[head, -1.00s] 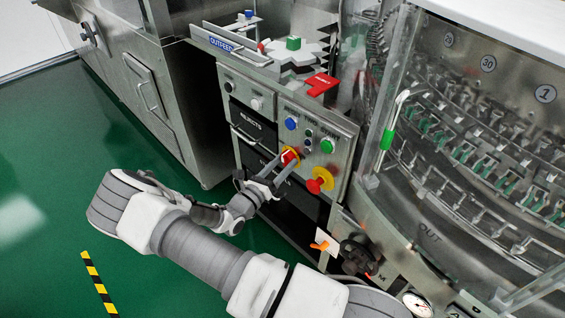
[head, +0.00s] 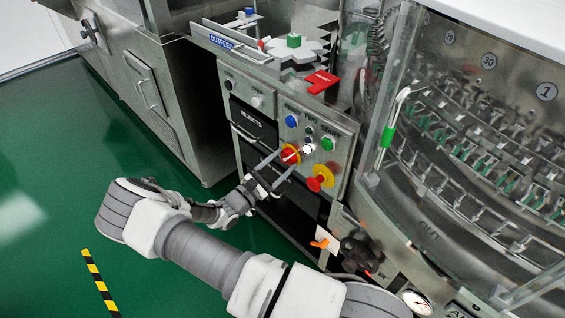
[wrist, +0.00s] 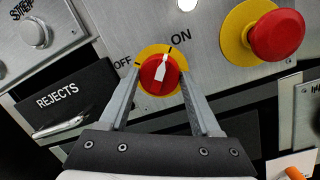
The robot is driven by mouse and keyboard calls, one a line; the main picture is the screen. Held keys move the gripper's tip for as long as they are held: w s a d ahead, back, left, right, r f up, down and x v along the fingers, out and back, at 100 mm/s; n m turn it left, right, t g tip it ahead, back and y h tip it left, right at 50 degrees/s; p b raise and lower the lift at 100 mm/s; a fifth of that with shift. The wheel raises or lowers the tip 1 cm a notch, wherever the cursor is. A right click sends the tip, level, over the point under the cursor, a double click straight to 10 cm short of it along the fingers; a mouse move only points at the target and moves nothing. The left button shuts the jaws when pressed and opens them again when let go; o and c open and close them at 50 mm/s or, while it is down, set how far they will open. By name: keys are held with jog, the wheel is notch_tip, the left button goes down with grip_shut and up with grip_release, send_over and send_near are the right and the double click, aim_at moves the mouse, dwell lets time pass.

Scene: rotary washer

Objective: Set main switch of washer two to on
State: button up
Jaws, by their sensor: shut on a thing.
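The main switch is a red rotary knob with a white pointer on a round yellow plate (wrist: 149,52); it also shows in the head view (head: 290,154). In the wrist view, OFF is printed to its left and ON above right. The white pointer sits close to the black mark on the ON side. My gripper (wrist: 160,72) has one finger on each side of the red knob and is shut on it. In the head view, my gripper (head: 284,163) reaches the switch from the lower left.
A red emergency stop button (head: 317,184) on a yellow collar sits right beside the switch. A lit white lamp (head: 308,149), a blue button (head: 292,121) and a green button (head: 328,144) are above. The REJECTS drawer (wrist: 60,100) is left of my fingers.

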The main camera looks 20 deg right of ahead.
jog(key=shift+f+m, duration=0.1)
jog(key=shift+m, duration=0.7)
jog(key=o, duration=1.4)
jog(key=shift+c, duration=0.2)
jog(key=p+v, duration=0.1)
jog(key=v, duration=1.6)
jog(key=shift+a+p, duration=0.3)
jog(key=shift+p, duration=0.1)
